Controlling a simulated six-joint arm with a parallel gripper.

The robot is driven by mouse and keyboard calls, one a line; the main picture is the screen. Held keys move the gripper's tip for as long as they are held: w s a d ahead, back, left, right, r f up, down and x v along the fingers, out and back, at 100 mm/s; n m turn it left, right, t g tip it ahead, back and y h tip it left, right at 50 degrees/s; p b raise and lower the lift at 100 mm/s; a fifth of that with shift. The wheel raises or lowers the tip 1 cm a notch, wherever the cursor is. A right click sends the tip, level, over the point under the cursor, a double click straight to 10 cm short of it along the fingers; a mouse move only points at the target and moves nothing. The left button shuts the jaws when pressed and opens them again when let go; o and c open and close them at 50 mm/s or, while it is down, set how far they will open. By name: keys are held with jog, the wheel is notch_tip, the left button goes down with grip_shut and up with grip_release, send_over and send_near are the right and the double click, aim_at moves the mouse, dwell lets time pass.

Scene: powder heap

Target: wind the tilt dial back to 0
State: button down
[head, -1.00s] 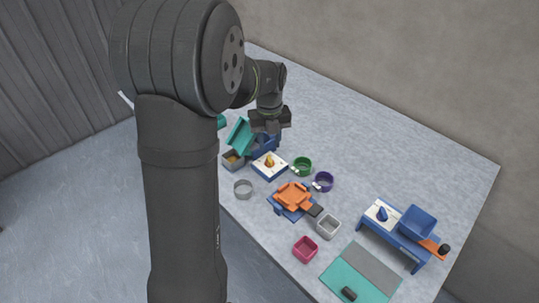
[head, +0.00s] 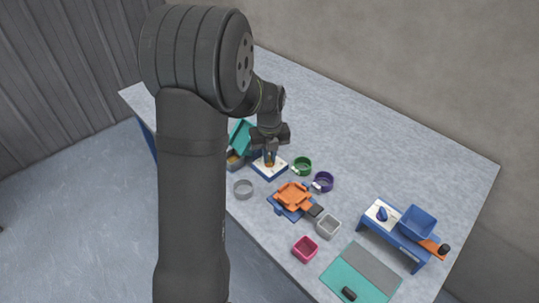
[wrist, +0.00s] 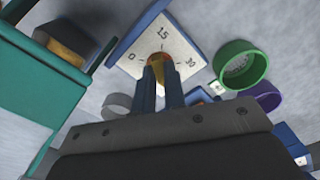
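The tilt dial is a white plate on a blue base (head: 259,169) with an orange-yellow knob. In the wrist view its white face (wrist: 180,45) shows the marks 0, 15 and 30. The knob (wrist: 158,60) shows at the fingertips, mostly covered, so its pointing direction is unclear. My gripper (head: 270,161) points down at the dial. In the wrist view the two fingers of my gripper (wrist: 160,80) stand on either side of the knob with a narrow gap. I cannot tell whether they press on it.
A tilted teal tray (head: 240,133) and a grey bin (head: 235,163) stand left of the dial. A green ring-shaped cup (head: 302,166) and a purple one (head: 323,181) are close on the right.

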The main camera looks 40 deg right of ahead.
jog(key=shift+n, duration=0.3)
jog(key=n, duration=1.3)
dwell(0.3)
dwell(0.5)
jog(key=c, duration=1.5)
grip_release()
